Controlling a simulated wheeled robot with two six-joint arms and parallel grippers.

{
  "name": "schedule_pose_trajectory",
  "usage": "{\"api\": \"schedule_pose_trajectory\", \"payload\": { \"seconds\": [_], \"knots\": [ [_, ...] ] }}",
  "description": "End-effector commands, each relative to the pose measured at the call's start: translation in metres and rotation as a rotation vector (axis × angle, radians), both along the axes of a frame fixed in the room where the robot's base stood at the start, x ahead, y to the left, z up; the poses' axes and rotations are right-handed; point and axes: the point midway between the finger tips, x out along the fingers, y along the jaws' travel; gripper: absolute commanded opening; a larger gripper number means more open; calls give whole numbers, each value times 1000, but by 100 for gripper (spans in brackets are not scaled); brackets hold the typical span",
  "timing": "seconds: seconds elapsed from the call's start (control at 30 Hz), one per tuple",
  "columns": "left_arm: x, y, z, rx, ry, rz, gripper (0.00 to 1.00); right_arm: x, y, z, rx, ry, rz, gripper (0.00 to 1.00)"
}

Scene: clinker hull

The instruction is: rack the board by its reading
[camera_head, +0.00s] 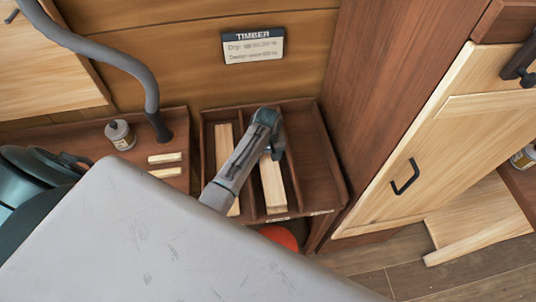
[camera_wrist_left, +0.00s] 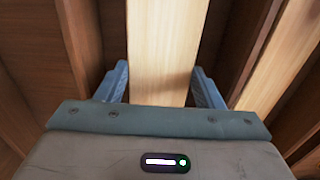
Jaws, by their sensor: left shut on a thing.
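A pale board (camera_head: 272,188) lies lengthwise in a compartment of the brown wooden rack (camera_head: 335,165). My left gripper (camera_head: 275,150) reaches down over its far part and is shut on it. In the left wrist view the board (camera_wrist_left: 165,45) runs between the two blue fingers (camera_wrist_left: 162,88). A second pale board (camera_head: 223,145) lies in the rack's left compartment, partly hidden by my arm. A TIMBER sign (camera_head: 253,46) on the wall has a "Dry" line and a "Damp" line; the figures are too small to read. My right gripper is out of view.
The rack's right side shows bare floor (camera_head: 309,160). Left of it are a small can (camera_head: 120,135), two short wood pieces (camera_head: 165,158) and a grey bent tube (camera_head: 145,75). A wooden cabinet door (camera_head: 430,150) stands to the right. Something red (camera_head: 280,237) shows below the rack.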

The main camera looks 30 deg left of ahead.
Motion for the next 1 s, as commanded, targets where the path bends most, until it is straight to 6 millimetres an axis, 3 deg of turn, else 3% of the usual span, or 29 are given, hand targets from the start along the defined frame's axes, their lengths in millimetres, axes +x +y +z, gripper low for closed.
{"api": "schedule_pose_trajectory", "payload": {
  "seconds": [0.67, 0.7, 0.8, 1.0],
  "knots": [
    [0, 0, -7, -1, 1, 0, 33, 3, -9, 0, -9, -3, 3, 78],
    [0, 0, -7, 0, 0, 0, 67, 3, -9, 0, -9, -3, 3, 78],
    [0, 0, -6, 0, 0, 0, 87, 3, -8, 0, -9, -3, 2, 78],
    [0, 0, -7, 0, 0, 0, 87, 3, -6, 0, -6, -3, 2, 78]
  ]
}}
